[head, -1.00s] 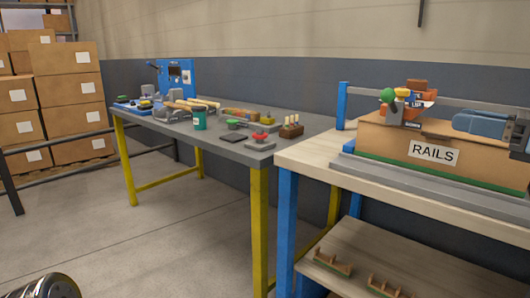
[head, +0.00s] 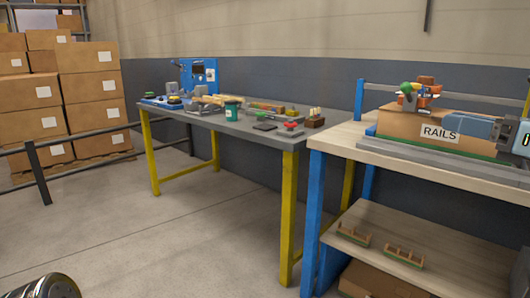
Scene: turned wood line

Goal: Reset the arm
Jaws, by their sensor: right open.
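My right gripper (head: 447,123) comes in from the right edge, blue and grey, in front of the cardboard box labelled RAILS (head: 400,125). It is open, and nothing shows held in it. I cannot tell whether it touches the box. Several coloured pieces (head: 424,98), green, orange and brown, stick up above the box.
The box stands on a wooden bench (head: 345,138) with blue legs; its lower shelf (head: 385,238) holds small wooden racks (head: 403,256). A grey table (head: 222,122) with yellow legs holds a green cup (head: 232,111) and several parts. Stacked cartons (head: 92,90) stand left behind a rail.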

